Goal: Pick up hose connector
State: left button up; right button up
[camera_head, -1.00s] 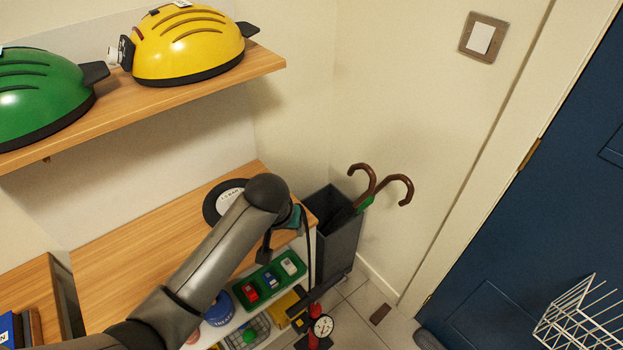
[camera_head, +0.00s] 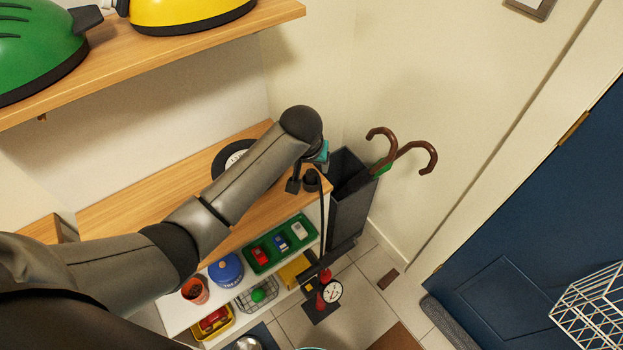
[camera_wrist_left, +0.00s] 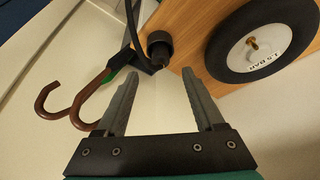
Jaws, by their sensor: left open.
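The hose connector (camera_head: 311,181) is a short black cylinder on a black hose, at the right end of the wooden top. In the left wrist view the connector (camera_wrist_left: 160,46) shows its round dark end, just beyond the gap between my fingertips. My left gripper (camera_head: 302,172) is over that end of the top, pointing down, partly hidden by its own arm. In the left wrist view my left gripper (camera_wrist_left: 160,69) is open, with nothing between its fingers. The hose runs down to a red pump with a white gauge (camera_head: 332,292) on the floor. My right gripper is not in view.
A dark umbrella stand (camera_head: 347,215) with brown-handled umbrellas stands close to the right. The upper shelf (camera_head: 165,60) holds green and yellow helmets. Toy cars sit in a green tray (camera_head: 262,268) below.

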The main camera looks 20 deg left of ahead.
aim_at(311, 172)
pick_arm(q)
jog(key=shift+w+f, duration=0.2)
jog(key=shift+f, duration=0.3)
jog(key=shift+b+x, duration=1)
jog(key=shift+x, duration=1.2)
jog(key=shift+a, duration=0.1)
grip_shut()
